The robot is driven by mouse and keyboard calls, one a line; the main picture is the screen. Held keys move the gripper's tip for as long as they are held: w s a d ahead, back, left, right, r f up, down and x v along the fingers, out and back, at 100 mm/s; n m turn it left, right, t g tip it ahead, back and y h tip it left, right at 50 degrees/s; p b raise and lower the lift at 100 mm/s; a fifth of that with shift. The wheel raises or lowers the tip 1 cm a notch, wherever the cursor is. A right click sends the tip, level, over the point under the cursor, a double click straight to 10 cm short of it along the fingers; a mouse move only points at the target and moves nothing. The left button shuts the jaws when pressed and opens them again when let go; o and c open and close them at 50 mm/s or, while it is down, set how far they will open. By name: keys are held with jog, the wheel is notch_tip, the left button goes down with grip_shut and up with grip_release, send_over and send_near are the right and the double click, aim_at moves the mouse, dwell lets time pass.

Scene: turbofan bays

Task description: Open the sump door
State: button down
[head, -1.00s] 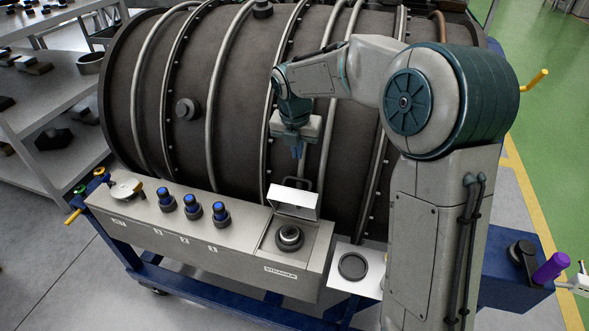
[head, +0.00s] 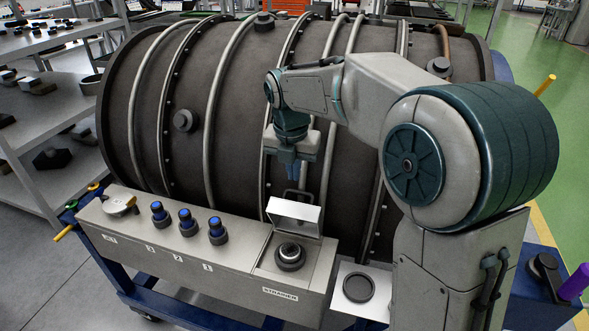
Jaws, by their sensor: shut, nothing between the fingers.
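A metal box labelled STRAINER (head: 280,294) runs along the front of the large dark cylinder. A small hinged door (head: 294,215) at its right end stands raised, with a wire handle behind its top edge. I take it for the sump door. Below it the recess is uncovered and shows a dark round fitting (head: 290,257) with a lighter ridged centre. My gripper (head: 291,174) is shut and empty, pointing down above and behind the raised door, in front of the cylinder. The picture does not show clearly whether its fingertips touch the handle; they appear close to it.
Several blue-topped caps (head: 187,222) and a pale round cover (head: 120,205) sit on the box left of the door. A white plate with a dark ring (head: 358,288) lies to the right. The ribbed cylinder (head: 235,110) stands close behind. Shelves (head: 50,150) are at left.

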send_over(295, 208)
notch_tip(295, 208, down, 6)
jog(key=shift+r+p, duration=0.1)
jog(key=shift+p, duration=0.2)
jog(key=shift+w+d+f+p, duration=0.15)
jog(key=shift+w+f+p, duration=0.1)
jog(key=shift+w+f, duration=0.4)
jog(key=shift+w+d+f+p, duration=0.15)
jog(key=shift+w+f+p, duration=0.05)
jog(key=shift+w+f, duration=0.4)
jog(key=shift+w+d+f, duration=0.15)
jog(key=shift+w+f, duration=0.2)
jog(key=shift+w, duration=0.15)
